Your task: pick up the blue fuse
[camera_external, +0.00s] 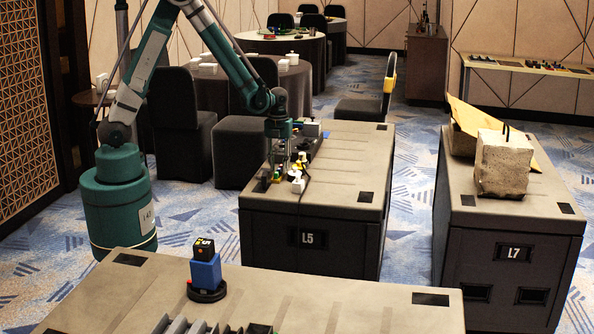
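My gripper (280,166) points down at the left side of the case labelled L5, low among a cluster of small items. The items (298,180) are white, yellow, green and black, and too small to name. Whether my fingers are open or shut on something is not clear at this size. I cannot make out a blue fuse for certain. A blue block (206,272) with a black top stands on a round black base on the nearest case, well away from my gripper.
The L5 case (350,165) has a clear right half. The L7 case (460,195) holds a concrete block (503,163) and a yellowish sheet (462,112). The nearest case (330,305) has grey ribbed parts at its front edge. Dark chairs and round tables stand behind.

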